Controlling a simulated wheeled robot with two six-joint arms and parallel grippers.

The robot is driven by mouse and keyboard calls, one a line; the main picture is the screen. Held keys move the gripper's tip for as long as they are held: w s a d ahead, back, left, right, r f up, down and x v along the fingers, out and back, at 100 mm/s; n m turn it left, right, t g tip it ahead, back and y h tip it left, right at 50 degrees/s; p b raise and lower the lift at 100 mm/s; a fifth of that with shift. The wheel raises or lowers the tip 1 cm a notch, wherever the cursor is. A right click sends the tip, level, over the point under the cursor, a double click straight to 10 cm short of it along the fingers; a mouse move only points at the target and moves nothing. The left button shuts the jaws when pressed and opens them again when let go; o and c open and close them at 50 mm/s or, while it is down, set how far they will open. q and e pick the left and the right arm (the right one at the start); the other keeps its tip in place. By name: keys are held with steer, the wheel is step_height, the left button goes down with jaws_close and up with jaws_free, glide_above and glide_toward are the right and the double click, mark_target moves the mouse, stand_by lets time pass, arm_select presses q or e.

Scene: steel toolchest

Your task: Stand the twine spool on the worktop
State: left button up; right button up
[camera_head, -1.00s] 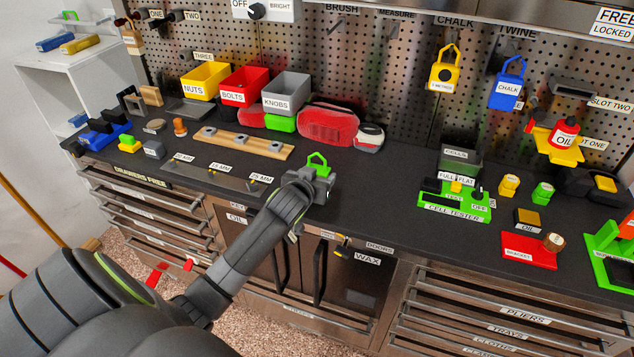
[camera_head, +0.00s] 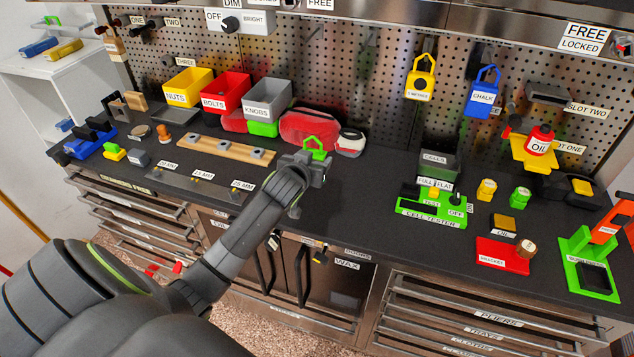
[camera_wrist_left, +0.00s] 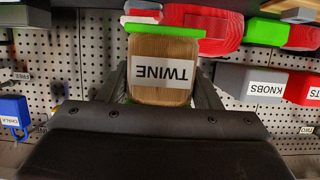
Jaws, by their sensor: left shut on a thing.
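The twine spool (camera_wrist_left: 162,50) is a wooden block with a white TWINE label and green edging. It fills the middle of the left wrist view, between the fingers. In the head view its green loop (camera_head: 317,144) sticks up above my left gripper (camera_head: 314,166). My left gripper is shut on the spool and hides most of it in the head view. The gripper is over the dark worktop (camera_head: 365,205), in front of the red items. I cannot tell whether the spool touches the worktop. My right gripper is out of view.
A red rounded item (camera_head: 309,128) and the grey KNOBS bin (camera_head: 267,98) stand behind the gripper. A wooden strip (camera_head: 227,149) lies to its left. The green cell tester (camera_head: 432,207) is to its right. Worktop between gripper and tester is clear.

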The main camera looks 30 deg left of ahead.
arm_select(q)
steer(key=f, duration=0.3)
steer(key=shift+s+a, duration=0.2)
steer(key=shift+s, duration=0.1)
steer(key=shift+f, duration=0.35)
step_height(320, 180, down, 3)
steer(key=shift+w+d+f+p, duration=0.1)
steer(key=shift+w+p, duration=0.05)
steer(key=shift+p, duration=0.3)
steer(key=shift+f, duration=0.4)
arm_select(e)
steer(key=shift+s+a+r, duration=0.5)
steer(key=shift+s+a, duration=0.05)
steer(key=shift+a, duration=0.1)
arm_select(q)
steer(key=o, duration=0.7)
steer(key=shift+f, duration=0.2)
steer(key=shift+c, duration=0.2)
steer(key=o, duration=0.5)
steer(key=shift+c, duration=0.2)
steer(key=shift+r, duration=0.1)
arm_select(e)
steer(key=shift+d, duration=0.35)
